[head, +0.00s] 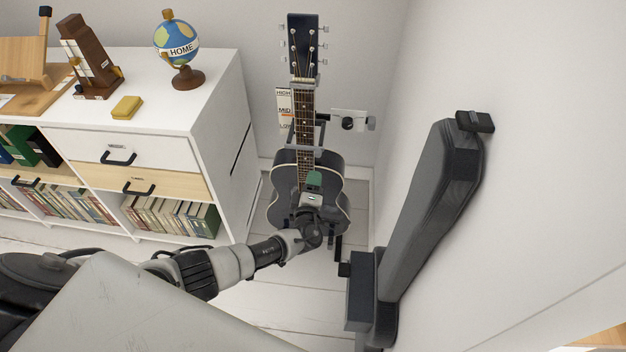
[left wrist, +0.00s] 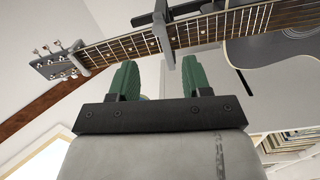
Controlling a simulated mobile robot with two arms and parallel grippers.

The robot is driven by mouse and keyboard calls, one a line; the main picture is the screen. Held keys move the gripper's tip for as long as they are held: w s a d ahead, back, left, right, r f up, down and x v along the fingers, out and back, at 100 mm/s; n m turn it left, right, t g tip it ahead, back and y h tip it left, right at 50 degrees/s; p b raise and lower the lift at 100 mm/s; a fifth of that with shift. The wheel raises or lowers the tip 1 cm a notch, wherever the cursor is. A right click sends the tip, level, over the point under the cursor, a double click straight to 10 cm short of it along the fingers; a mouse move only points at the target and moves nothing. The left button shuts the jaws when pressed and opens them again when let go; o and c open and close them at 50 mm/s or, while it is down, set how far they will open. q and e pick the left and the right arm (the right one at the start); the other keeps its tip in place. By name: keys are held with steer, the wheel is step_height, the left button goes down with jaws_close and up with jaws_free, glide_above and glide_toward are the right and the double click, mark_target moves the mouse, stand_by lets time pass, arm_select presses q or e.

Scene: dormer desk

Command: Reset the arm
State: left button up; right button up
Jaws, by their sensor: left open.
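My left arm (head: 215,268) reaches in from the left toward the dark guitar (head: 285,180), which stands upright in the corner against the back wall. My left gripper (head: 314,180) is in front of the guitar body and hides part of it. In the left wrist view my left gripper (left wrist: 160,80) shows two green fingers spread apart with nothing between them. The guitar neck (left wrist: 135,45) crosses beyond the fingertips in that view. Whether the fingers touch the guitar I cannot tell. My right gripper is not in view.
A white cabinet (head: 232,120) with books below stands at left, bearing a globe (head: 177,50), a brown wooden object (head: 90,58) and a yellow block (head: 127,107). A black guitar case (head: 425,215) leans on the right wall.

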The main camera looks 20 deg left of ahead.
arm_select(q)
steer(key=s+a+f+n+g+h+p, duration=0.1)
steer(key=s+a+f+n+g+p, duration=0.15)
steer(key=s+f+n+g, duration=1.55)
steer(key=s+d+f+n+h, duration=0.1)
steer(key=s+f+n, duration=0.2)
steer(key=s+n, duration=0.7)
steer(key=s+d+f+n+t+h+p, duration=0.1)
steer(key=s+f+n, duration=0.3)
steer(key=s+n, duration=0.7)
steer(key=s+f+n+h, duration=0.2)
steer(key=s+f+n, duration=0.2)
steer(key=s+n, duration=0.7)
steer(key=shift+s+d+f+p, duration=0.15)
steer(key=shift+s+d+p, duration=0.2)
steer(key=shift+s, duration=0.8)
